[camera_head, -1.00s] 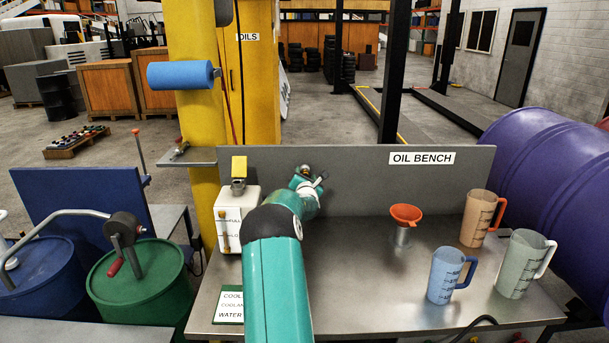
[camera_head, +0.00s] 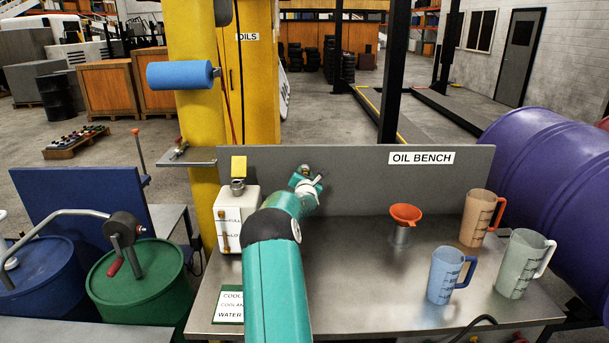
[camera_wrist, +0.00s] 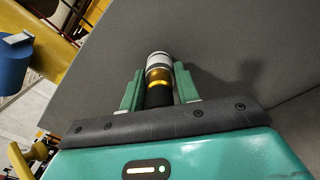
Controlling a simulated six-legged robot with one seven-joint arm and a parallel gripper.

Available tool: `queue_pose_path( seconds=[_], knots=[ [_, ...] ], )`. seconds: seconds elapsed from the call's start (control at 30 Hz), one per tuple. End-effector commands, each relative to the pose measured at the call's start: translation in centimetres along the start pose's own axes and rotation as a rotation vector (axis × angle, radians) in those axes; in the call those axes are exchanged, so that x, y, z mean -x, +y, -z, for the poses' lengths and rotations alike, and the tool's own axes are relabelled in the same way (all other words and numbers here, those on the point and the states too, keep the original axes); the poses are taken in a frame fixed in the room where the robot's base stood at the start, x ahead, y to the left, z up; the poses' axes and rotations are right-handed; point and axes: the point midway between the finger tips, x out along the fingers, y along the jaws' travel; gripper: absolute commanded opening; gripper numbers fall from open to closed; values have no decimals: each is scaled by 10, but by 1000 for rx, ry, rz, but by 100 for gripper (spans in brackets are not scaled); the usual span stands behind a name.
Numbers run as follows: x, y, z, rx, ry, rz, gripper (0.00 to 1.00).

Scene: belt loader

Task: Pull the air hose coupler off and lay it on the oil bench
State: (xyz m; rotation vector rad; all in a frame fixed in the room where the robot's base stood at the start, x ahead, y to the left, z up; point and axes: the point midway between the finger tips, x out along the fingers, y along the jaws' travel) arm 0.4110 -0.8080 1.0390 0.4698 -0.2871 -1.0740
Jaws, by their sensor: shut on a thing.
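My gripper (camera_head: 306,177) is in front of the grey back panel of the oil bench (camera_head: 345,270), above the bench top. In the wrist view my gripper (camera_wrist: 159,76) is shut on the air hose coupler (camera_wrist: 158,66), a silver and brass cylinder with a black part running back between the fingers. The coupler's silver end points away from the gripper, with the grey panel behind it. In the head view my own arm and wrist hide most of the coupler.
A white coolant container (camera_head: 236,212) stands close left of my arm. An orange funnel (camera_head: 405,215) and several measuring jugs (camera_head: 446,275) stand on the right. A label card (camera_head: 229,304) lies front left. Bare bench lies between arm and funnel.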

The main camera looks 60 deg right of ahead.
Motion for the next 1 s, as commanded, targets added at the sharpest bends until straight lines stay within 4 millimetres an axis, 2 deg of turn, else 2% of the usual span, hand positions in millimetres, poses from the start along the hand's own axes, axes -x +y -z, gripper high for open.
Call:
queue_pose_path(
  seconds=[0.53,1.0],
  knots=[
    [10,1,-1,1,-2,-2,0],
    [11,1,-1,0,-2,-2,0]
  ],
)
